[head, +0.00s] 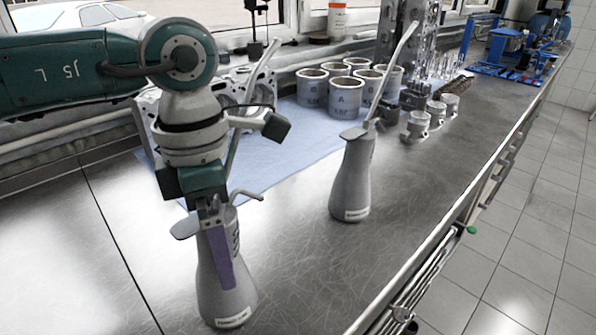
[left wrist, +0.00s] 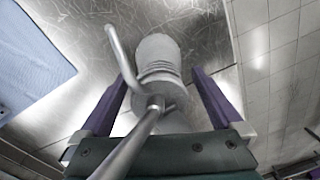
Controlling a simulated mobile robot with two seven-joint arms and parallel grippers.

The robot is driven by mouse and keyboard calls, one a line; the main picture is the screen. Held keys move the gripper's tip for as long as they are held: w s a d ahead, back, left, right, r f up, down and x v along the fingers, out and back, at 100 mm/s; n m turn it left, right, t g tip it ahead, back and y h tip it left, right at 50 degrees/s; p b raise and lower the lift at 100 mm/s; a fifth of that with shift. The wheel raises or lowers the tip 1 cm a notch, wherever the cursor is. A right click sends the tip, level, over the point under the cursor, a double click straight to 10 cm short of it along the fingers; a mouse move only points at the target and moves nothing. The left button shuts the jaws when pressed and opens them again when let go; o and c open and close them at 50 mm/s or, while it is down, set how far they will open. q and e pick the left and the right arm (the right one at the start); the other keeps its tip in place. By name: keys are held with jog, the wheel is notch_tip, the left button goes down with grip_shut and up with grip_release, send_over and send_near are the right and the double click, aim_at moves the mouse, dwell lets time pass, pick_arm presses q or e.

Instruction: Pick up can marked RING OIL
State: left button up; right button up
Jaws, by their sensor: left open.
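A grey oil can (head: 238,300) with a long spout stands upright at the near left of the steel bench. The small label at its base is too small to read. My left gripper (head: 224,270) points down over this can, with a purple finger in front of its body. In the left wrist view the can (left wrist: 158,58) lies between the two spread purple fingers, with gaps on both sides. A second similar can (head: 352,185) stands upright to the right; its label is also unreadable. My right gripper is not in view.
Several pale cylinder liners (head: 346,97) stand on a blue cloth (head: 290,125) behind the cans. Pistons (head: 418,124) stand to their right. An engine block (head: 145,105) is behind my left arm. The bench front between the cans and edge is clear.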

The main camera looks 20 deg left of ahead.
pick_arm(q)
jog(key=shift+f, duration=0.2)
jog(key=shift+c, duration=0.2)
grip_shut()
dwell(0.4)
jog(key=shift+r, duration=0.1)
